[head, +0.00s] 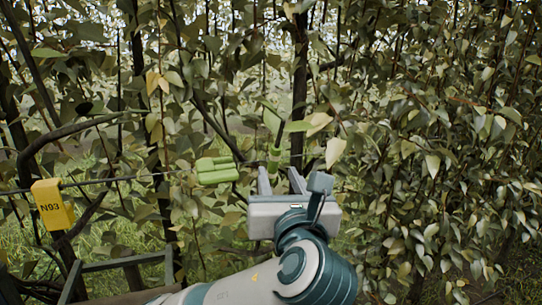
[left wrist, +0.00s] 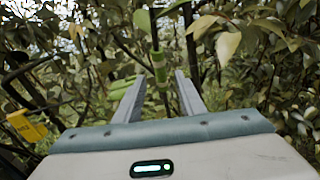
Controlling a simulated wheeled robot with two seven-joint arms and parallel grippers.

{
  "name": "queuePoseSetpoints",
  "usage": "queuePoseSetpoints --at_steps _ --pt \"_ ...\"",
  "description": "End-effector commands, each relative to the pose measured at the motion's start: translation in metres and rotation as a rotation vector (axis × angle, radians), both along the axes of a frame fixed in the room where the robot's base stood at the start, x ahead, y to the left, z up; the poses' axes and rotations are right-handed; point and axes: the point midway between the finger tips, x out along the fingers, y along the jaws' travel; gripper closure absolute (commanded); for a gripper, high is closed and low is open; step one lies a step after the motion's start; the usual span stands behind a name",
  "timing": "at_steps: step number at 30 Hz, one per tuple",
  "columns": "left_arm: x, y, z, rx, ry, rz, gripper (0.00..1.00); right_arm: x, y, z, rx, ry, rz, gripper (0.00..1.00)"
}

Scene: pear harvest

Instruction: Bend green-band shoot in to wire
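My left gripper (head: 280,174) is open, its two fingers pointing away from me into the foliage. In the left wrist view, the fingers (left wrist: 160,76) stand apart with a thin upright shoot (left wrist: 155,40) in the gap between them. The shoot carries a bright green band (left wrist: 159,58). I cannot tell whether it is inside the grip or just beyond the tips. In the head view the banded shoot (head: 275,153) rises just past the fingertips. The thin wire (head: 120,179) runs in from the left towards a light green ribbed piece (head: 216,170), left of the gripper. My right gripper is out of view.
A yellow tag marked N93 (head: 53,204) hangs at the left by the wire. Dark trunks and branches (head: 300,80) and dense leaves surround the gripper, thickest at the right. A dark frame (head: 120,264) stands at the lower left.

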Motion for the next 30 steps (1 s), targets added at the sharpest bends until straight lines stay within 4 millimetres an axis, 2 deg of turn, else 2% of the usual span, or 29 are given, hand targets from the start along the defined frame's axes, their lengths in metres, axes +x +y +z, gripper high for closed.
queuePoseSetpoints --at_steps 6,15,18,30 --pt "0.027 0.005 0.001 0.004 -0.003 0.004 0.64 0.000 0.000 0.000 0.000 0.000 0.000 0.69" --pt "0.055 0.009 0.002 0.003 -0.003 0.005 0.64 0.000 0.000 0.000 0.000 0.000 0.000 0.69" --pt "0.060 0.007 -0.005 0.005 -0.004 -0.004 0.64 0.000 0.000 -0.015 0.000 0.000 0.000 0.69" --pt "0.079 0.010 -0.003 0.003 -0.005 -0.002 0.64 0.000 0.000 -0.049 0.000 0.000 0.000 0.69"
